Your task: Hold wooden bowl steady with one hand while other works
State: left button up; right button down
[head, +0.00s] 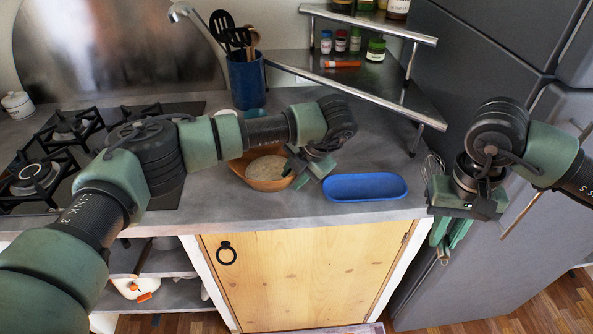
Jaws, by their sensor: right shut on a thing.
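The wooden bowl (238,167) stands on the grey counter near its front edge, with a pale, grainy content inside. My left gripper (303,174) is at the bowl's right rim, with its fingers pointing down. My wrist hides part of the jaws, so their opening and any contact with the rim are unclear. My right gripper (445,236) hangs in front of the fridge, right of the counter.
A blue oval tray (365,187) lies right of the bowl. A blue utensil holder (246,82) stands behind my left forearm. A metal corner shelf (350,70) holds jars at the back. The gas hob (120,118) is left, the dark fridge (470,60) right.

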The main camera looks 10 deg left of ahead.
pick_arm(q)
jog(key=shift+c, duration=0.3)
grip_shut()
dwell(1.0)
jog(key=shift+o, duration=0.3)
grip_release()
